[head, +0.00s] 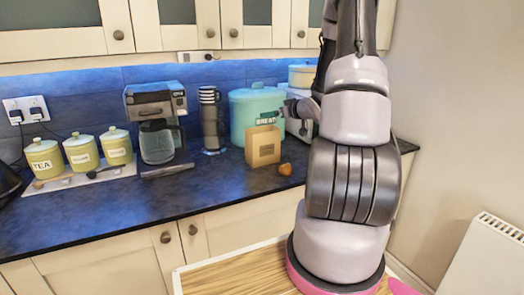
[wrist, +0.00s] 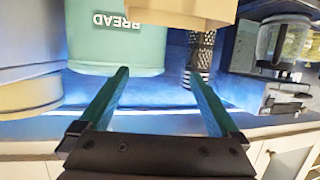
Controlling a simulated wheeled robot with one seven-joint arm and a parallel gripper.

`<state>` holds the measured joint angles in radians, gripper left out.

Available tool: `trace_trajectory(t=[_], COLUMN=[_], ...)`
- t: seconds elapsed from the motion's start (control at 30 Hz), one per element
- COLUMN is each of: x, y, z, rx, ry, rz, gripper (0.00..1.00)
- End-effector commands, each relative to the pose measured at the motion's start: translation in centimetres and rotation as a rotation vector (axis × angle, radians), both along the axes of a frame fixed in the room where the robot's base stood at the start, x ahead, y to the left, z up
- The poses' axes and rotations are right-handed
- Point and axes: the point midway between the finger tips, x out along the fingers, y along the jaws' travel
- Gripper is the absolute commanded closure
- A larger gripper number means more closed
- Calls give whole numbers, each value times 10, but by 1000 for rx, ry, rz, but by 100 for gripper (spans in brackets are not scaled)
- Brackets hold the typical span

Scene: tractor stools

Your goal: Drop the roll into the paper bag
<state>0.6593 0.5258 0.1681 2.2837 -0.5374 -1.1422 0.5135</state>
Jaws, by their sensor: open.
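The roll (head: 285,169) is small, round and orange-brown. It lies on the dark counter in the head view, just right of the paper bag and nearer the front edge. The tan paper bag (head: 263,146) stands upright on the counter. In the wrist view a tan shape that looks like the bag (wrist: 180,12) is cut off by the top edge. My gripper (wrist: 159,74) is open, with its two green fingers apart and nothing between them. The roll does not show in the wrist view. The bag's inside is hidden.
A turquoise bread bin (head: 250,105) stands behind the bag. A coffee maker (head: 157,120) and a dark patterned cylinder (head: 211,120) stand left of it. Several yellow-green canisters (head: 82,152) are at the far left. The counter's front strip (head: 150,208) is clear.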

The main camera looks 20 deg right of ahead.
Motion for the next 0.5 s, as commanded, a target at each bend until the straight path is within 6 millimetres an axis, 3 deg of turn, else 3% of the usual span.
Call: trace_trajectory(t=[0.3,0.5], x=[-59,-76], y=[-15,-18], z=[19,24], rx=[-1,0], ry=[0,0], rz=[-4,-2], gripper=[2,2])
